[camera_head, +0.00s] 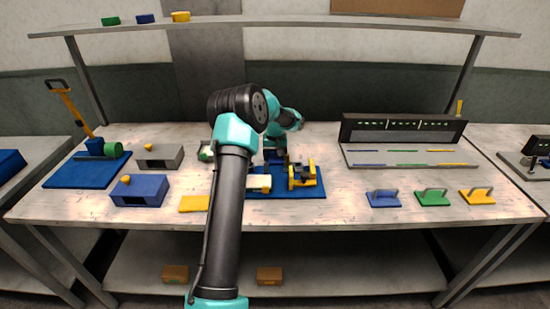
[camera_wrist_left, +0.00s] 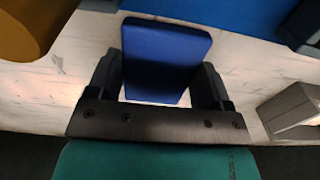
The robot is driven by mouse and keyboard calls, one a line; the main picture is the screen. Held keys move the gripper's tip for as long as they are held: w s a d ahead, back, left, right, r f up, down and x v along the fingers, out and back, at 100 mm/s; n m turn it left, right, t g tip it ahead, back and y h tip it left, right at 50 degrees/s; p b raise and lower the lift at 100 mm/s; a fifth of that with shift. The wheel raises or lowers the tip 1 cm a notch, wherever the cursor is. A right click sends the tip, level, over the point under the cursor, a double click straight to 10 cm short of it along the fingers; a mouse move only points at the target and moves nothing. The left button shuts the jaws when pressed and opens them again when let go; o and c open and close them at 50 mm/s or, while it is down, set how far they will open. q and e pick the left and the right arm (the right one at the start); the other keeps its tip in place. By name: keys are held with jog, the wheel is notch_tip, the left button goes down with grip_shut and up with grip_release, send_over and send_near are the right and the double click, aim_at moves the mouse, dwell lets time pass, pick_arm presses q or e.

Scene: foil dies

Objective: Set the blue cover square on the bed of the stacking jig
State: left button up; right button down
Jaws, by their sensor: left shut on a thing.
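My left gripper (camera_head: 275,157) is over the back of the blue base plate (camera_head: 312,191) near the table's middle. In the left wrist view its two dark fingers (camera_wrist_left: 157,82) are shut on the blue cover (camera_wrist_left: 163,55), a flat blue block. The plate carries a yellow and black fixture (camera_head: 302,175), which looks like the stacking jig. My forearm hides the plate's left part, and the jig's bed cannot be made out. My right gripper is not in view.
A yellow flat piece (camera_head: 194,204) lies left of my arm. A blue box (camera_head: 140,190) and a grey box (camera_head: 159,157) stand at the left. A dark rack (camera_head: 402,133) stands behind.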

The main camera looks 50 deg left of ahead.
aim_at(276, 157)
pick_arm(q)
notch_tip(276, 157, up, 10)
jog(key=shift+f, duration=0.2)
jog(key=shift+d, duration=0.1)
dwell(0.5)
